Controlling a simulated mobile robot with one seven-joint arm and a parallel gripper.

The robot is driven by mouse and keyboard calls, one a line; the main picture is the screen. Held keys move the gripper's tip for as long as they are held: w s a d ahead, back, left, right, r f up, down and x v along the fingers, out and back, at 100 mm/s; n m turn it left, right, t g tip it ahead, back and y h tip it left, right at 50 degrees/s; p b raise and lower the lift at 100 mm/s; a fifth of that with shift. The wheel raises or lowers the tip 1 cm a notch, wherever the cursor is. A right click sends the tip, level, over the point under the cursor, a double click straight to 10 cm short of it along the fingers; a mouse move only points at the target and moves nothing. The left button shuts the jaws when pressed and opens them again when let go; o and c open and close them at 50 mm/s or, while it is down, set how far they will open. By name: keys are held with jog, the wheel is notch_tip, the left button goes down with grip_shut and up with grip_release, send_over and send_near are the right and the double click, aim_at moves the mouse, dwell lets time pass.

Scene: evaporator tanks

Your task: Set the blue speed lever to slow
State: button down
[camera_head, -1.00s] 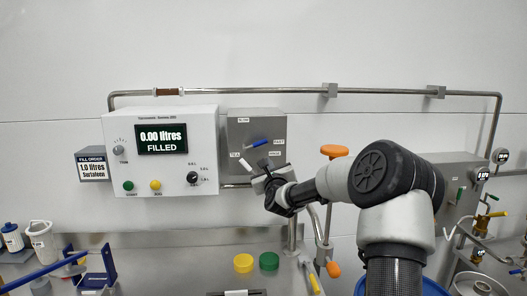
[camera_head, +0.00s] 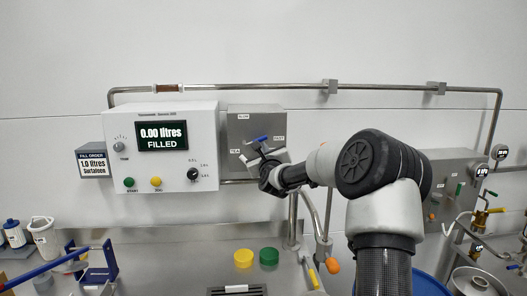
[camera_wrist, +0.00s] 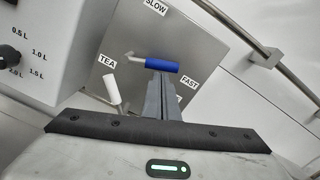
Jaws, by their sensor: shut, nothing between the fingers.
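The blue speed lever (camera_head: 262,139) is on a grey control box (camera_head: 236,124) on the wall. In the wrist view its blue handle (camera_wrist: 162,65) extends right from its metal stem, pointing toward the FAST label (camera_wrist: 189,82); the SLOW label (camera_wrist: 155,7) is above. My gripper (camera_head: 259,160) is just below the lever in the head view. In the wrist view its fingers (camera_wrist: 161,88) are shut together and empty, with their tips at the underside of the blue handle. I cannot tell whether they touch it.
A white lever (camera_wrist: 112,90) stands left of my fingers near the TEA label (camera_wrist: 107,61). The white dosing panel (camera_head: 162,178) is left of the grey box. Metal pipes (camera_head: 380,88) run above and to the right.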

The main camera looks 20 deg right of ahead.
jog(key=shift+r+n+b, duration=0.35)
jog(key=shift+n+b, duration=0.25)
jog(key=n+b, duration=0.1)
jog(key=r+n+b, duration=0.1)
jog(key=b, duration=0.1)
jog(key=shift+a+n, duration=0.2)
jog(key=shift+n, duration=0.1)
jog(key=shift+w+a+r+n+y+b, duration=0.2)
jog(key=shift+a+r+n+b, duration=0.4)
jog(key=shift+n, duration=1.15)
jog(key=shift+w+a+r+n+y+b, duration=0.15)
jog(key=shift+a+r+n+b, duration=0.5)
jog(key=shift+n, duration=1.15)
jog(key=shift+w+a+r+n+y+b, duration=0.1)
jog(key=shift+w+a+r+n+b, duration=0.15)
jog(key=shift+a+r+n, duration=1.05)
jog(key=shift+d+f+n, duration=0.35)
jog(key=shift+d+n, duration=0.2)
jog(key=shift+d, duration=0.1)
